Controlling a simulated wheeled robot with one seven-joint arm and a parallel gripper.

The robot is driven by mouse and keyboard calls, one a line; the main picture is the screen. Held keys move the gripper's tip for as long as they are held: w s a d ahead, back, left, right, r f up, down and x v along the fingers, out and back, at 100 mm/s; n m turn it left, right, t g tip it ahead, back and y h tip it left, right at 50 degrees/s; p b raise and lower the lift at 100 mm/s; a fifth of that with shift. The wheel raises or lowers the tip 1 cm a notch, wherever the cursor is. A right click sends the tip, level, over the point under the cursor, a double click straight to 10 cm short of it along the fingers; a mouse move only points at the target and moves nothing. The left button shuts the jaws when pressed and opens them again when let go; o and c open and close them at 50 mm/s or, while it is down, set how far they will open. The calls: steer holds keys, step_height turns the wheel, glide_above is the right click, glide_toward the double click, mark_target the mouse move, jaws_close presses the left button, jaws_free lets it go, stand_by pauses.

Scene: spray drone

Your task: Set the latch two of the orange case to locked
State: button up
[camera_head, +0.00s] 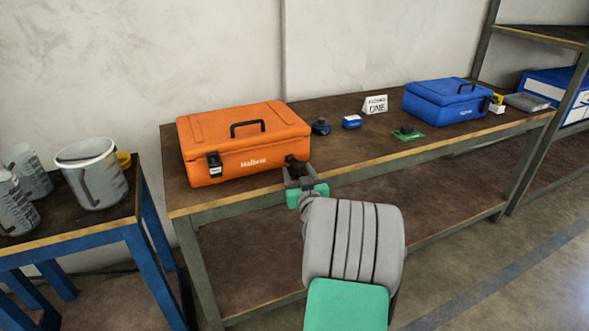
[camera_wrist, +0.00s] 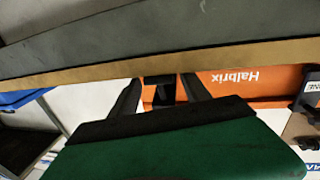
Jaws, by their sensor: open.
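The orange case (camera_head: 245,140) sits closed on the workbench, its handle on top and its front marked with a name. One dark latch (camera_head: 214,164) with a pale label is on the left of its front. A second dark latch (camera_head: 296,163) at the front right is partly hidden by my gripper (camera_head: 294,178). In the wrist view, which looks upside down, the open fingers of my gripper (camera_wrist: 160,92) stand either side of the dark front-right latch (camera_wrist: 158,82). I cannot tell whether they touch it, nor the latch's setting. The orange front (camera_wrist: 250,80) shows beside it.
To the right stand a dark round item (camera_head: 320,127), a small blue box (camera_head: 352,122), a white sign (camera_head: 375,104), a green board (camera_head: 407,134) and a blue case (camera_head: 446,101). Measuring jugs (camera_head: 92,172) stand left.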

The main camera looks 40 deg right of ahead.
steer(key=x, duration=0.2)
steer(key=shift+w+d, duration=0.1)
steer(key=shift+w, duration=0.15)
steer(key=shift+s+d, duration=0.1)
jaws_close()
stand_by(0.5)
